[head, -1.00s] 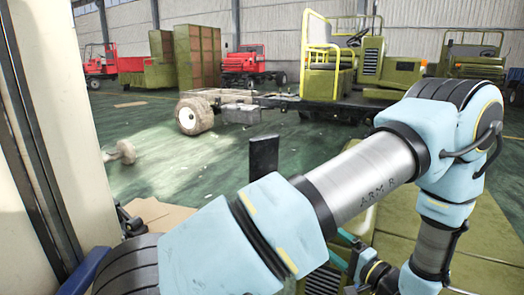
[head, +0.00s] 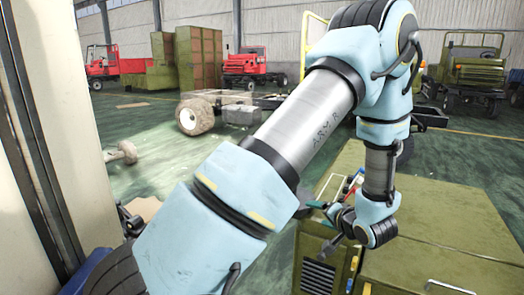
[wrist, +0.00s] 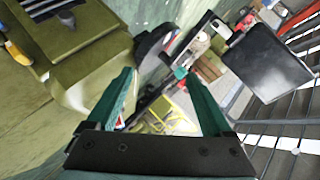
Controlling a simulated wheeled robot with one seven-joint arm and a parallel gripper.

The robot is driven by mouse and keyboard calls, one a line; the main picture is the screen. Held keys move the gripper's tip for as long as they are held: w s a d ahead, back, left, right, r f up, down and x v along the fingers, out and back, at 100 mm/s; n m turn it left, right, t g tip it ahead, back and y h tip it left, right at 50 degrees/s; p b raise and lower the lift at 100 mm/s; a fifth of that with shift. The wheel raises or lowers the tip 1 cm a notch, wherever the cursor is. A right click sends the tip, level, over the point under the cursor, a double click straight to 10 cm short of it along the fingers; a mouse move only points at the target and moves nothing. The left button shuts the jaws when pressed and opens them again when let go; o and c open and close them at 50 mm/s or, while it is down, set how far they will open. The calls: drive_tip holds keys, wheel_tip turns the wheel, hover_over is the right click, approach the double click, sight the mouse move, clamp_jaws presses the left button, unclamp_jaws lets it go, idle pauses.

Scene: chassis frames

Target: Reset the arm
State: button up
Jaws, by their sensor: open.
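My arm, light blue and silver, rises from the lower left of the head view and bends down at the upper right. My gripper (head: 318,206) shows only in part there, small and beside the near-left edge of an olive green cabinet (head: 440,212). In the wrist view my gripper (wrist: 158,74) shows two teal fingers spread apart with nothing between them. The wrist view is tilted, and an olive green surface (wrist: 85,30) lies at its upper left.
Small coloured items (head: 352,182) are at the cabinet's left edge, partly hidden by my arm. A bare wheeled chassis (head: 235,112), red trucks (head: 243,62) and a green vehicle (head: 472,72) stand farther back. Open green floor (head: 150,185) lies left of my arm.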

drive_tip(key=w+a+r+n+g+h, duration=0.2)
drive_tip(key=a+r+n+g+h, duration=0.1)
drive_tip(key=a+r+g+h, duration=0.3)
drive_tip(key=s+a+r+n+g+y, duration=0.2)
drive_tip(key=s+a+r+n+g, duration=0.1)
drive_tip(key=s+a, duration=1.2)
drive_tip(key=a+g, duration=0.1)
drive_tip(key=a, duration=0.1)
drive_tip(key=shift+s+a+r+n, duration=0.2)
drive_tip(key=shift+s+a+n, duration=0.05)
drive_tip(key=shift+a+n, duration=0.05)
